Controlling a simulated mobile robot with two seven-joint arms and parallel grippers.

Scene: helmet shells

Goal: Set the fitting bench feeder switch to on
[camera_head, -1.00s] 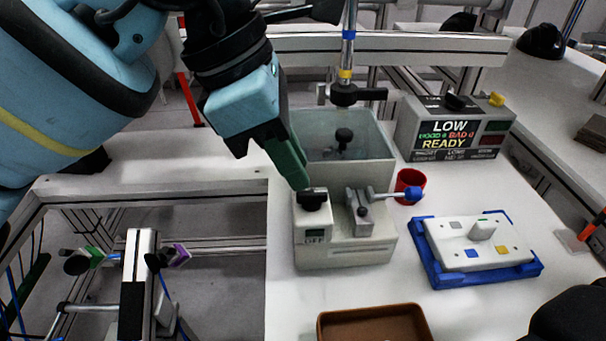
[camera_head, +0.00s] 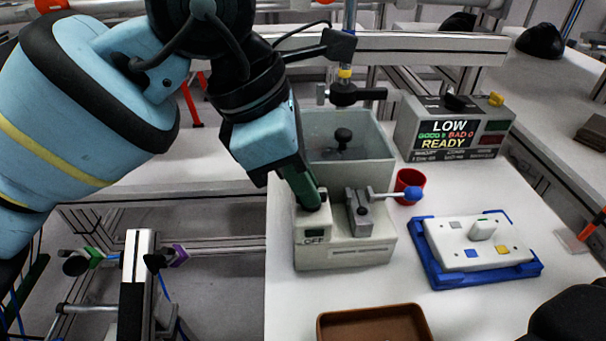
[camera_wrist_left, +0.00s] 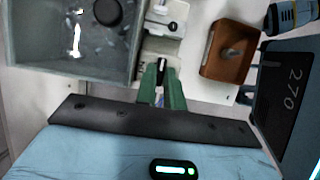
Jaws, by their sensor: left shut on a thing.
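The feeder (camera_head: 345,256) is a pale grey box on the white bench, with a small label that reads OFF on its left front. Its black switch knob sits on top at the left, now mostly hidden by my fingers in the head view. My left gripper (camera_head: 313,205) reaches down from the upper left, its green fingers shut on the knob. In the left wrist view, the fingers (camera_wrist_left: 161,84) stand on both sides of the dark knob (camera_wrist_left: 161,66).
A grey open bin (camera_head: 375,150) stands right behind the feeder. A lever with a blue ball end (camera_head: 413,194) sticks out to the right, near a red cup (camera_head: 404,178). A blue-framed white plate (camera_head: 470,262), a display box (camera_head: 450,140) and a brown tray (camera_head: 375,308) stand around.

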